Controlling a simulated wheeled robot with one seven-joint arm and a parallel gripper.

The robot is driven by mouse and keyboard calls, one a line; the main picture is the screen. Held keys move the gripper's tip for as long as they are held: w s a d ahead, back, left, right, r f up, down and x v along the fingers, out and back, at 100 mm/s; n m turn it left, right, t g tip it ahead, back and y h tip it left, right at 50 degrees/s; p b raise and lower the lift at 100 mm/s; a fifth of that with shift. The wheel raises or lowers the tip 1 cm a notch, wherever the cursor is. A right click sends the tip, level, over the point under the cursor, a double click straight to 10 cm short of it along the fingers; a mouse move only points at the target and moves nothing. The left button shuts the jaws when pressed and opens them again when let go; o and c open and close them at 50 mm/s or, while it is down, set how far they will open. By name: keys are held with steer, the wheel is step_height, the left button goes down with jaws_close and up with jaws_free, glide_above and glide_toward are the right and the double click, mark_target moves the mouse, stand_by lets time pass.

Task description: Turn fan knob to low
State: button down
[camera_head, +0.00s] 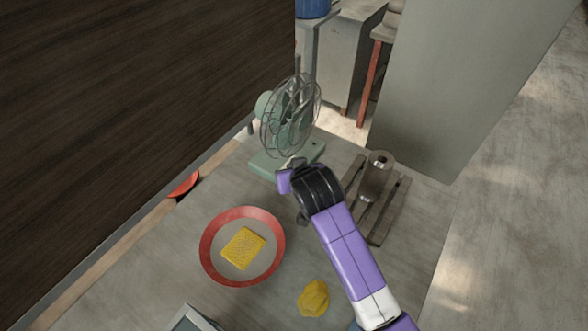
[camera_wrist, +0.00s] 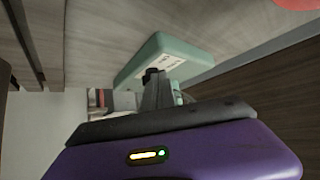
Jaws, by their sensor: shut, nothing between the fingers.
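The green fan (camera_head: 290,118) with a wire cage stands at the back of the table, and its flat green base (camera_head: 312,150) shows below. My gripper (camera_head: 297,163) is at the front of that base, low over the table. In the wrist view the base (camera_wrist: 150,52) carries a pale label panel (camera_wrist: 172,62) on its front. The dark fingertips (camera_wrist: 152,74) are shut and empty, right at the left part of this panel. I cannot tell whether they touch it. The knob cannot be made out; the fingers may hide it, and its setting is not readable.
A red-rimmed bowl (camera_head: 210,262) with a yellow sponge (camera_head: 243,248) sits in front left of my arm. A yellow lump (camera_head: 313,298) lies near it. A slatted wooden rack (camera_head: 386,222) with a metal cylinder (camera_head: 376,176) stands right. A small red dish (camera_head: 185,184) lies by the dark wall.

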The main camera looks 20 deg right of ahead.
steer(key=shift+a+f+m+h, duration=0.1)
steer(key=shift+a+m+h, duration=0.05)
steer(key=shift+m+h, duration=0.2)
stand_by(0.6)
steer(key=shift+w+a+p, duration=0.15)
steer(key=shift+w+p, duration=0.05)
steer(key=shift+p, duration=0.2)
stand_by(2.3)
